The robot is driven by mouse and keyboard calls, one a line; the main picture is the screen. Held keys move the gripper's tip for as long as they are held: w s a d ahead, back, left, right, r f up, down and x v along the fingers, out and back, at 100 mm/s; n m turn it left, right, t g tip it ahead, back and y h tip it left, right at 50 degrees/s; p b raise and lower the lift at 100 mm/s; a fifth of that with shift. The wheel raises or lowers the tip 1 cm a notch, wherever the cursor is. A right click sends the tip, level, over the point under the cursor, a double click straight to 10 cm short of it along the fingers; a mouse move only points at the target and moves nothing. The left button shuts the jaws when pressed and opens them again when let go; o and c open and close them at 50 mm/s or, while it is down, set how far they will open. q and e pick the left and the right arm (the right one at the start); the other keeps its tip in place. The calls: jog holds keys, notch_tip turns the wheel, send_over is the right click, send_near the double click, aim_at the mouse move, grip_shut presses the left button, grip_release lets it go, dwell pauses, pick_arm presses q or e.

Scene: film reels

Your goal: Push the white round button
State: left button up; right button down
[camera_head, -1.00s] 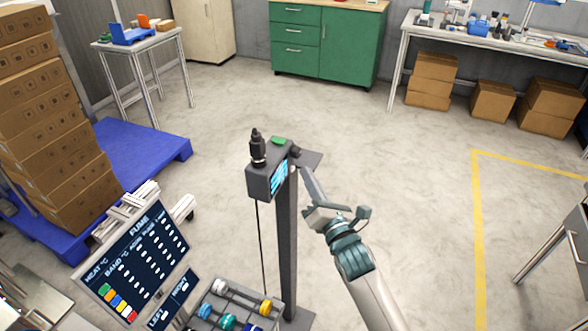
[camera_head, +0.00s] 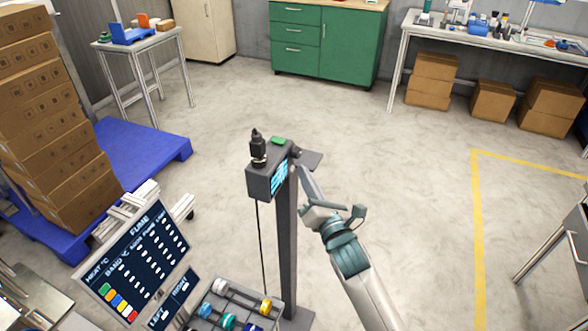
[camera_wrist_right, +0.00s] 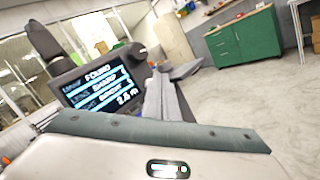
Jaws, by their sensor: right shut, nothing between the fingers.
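A dark grey box device (camera_head: 264,184) with a lit screen (camera_head: 280,177) stands on a grey post. In the right wrist view the screen (camera_wrist_right: 103,78) shows lines of white text. I cannot make out a white round button on the device; the fingers cover part of its right side. My right gripper (camera_head: 300,170) is shut and empty, its fingertips close to the right edge of the device beside the screen. I cannot tell whether they touch it. In the right wrist view the fingers (camera_wrist_right: 166,75) point at the device's right end. My left gripper is out of view.
A panel marked FUME (camera_head: 140,262) and a rack of coloured round pieces (camera_head: 228,321), one white, stand in front at the left. Stacked boxes (camera_head: 45,130) on a blue pallet (camera_head: 150,152) stand farther left.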

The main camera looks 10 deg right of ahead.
jog(key=shift+w+a, duration=0.2)
jog(key=shift+a, duration=0.1)
dwell(0.6)
jog(key=shift+s+d+p, duration=0.4)
jog(key=shift+s+d, duration=0.05)
jog(key=shift+d, duration=0.25)
dwell(0.4)
jog(key=s+d, duration=0.1)
jog(key=d, duration=0.1)
jog(key=s+d+p, duration=0.1)
jog(key=d, duration=0.1)
jog(key=shift+s, duration=0.4)
dwell(0.7)
